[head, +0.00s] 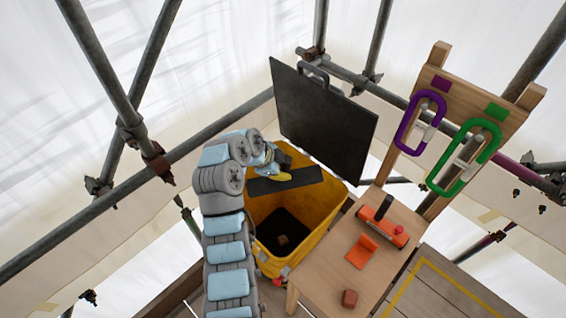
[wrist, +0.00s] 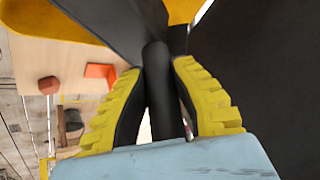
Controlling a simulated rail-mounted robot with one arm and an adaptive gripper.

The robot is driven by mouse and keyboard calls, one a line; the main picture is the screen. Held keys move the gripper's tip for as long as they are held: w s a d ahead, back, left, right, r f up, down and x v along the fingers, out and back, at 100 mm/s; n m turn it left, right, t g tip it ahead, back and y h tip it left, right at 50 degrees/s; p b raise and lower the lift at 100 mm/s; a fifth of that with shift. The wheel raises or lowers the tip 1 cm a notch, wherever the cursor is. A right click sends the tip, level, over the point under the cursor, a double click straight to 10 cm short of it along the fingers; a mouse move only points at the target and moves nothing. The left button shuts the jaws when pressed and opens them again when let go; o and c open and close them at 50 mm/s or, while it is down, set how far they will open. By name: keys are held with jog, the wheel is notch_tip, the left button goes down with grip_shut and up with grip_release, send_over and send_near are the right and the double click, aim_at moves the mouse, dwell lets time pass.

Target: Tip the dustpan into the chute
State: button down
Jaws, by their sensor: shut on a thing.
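The dustpan (head: 300,179) is dark and flat. It is over the open mouth of the yellow chute (head: 322,219), near its far side. My gripper (head: 277,175) is shut on its black handle, which runs between the yellow-padded fingers in the wrist view (wrist: 157,100). No debris shows on the visible part of the pan; the rest is hidden. A small brown piece (head: 283,240) lies down in the dark inside of the chute. The chute's black lid (head: 325,120) stands open behind it.
A wooden table (head: 335,283) right of the chute holds an orange tool (head: 384,228), an orange bracket (head: 362,251) and a brown block (head: 349,298). Purple (head: 404,135) and green (head: 435,174) carabiners hang on a board behind. Scaffold poles stand around.

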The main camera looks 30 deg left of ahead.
jog(key=shift+s+d+r, duration=0.15)
jog(key=shift+s+d, duration=0.05)
jog(key=shift+s, duration=0.05)
jog(key=shift+s+d+f+m+t+y+p, duration=0.15)
jog(key=shift+s+d+t+y+p, duration=0.15)
jog(key=shift+s+d, duration=0.15)
jog(key=shift+s+d+f+m+t+y+p, duration=0.2)
jog(key=shift+s+d+t, duration=0.15)
jog(key=shift+s, duration=0.15)
jog(key=shift+s+d+f+t+y, duration=0.45)
jog(key=shift+s+d+f, duration=0.2)
jog(key=shift+s+d, duration=0.2)
jog(key=s+d+f+m+t+y+b, duration=0.3)
jog(key=s+d+f+t+b, duration=0.3)
jog(key=b, duration=0.6)
notch_tip(320, 180, down, 2)
jog(key=shift+s+f+y, duration=0.2)
jog(key=shift+s+y, duration=0.15)
jog(key=shift+s, duration=0.05)
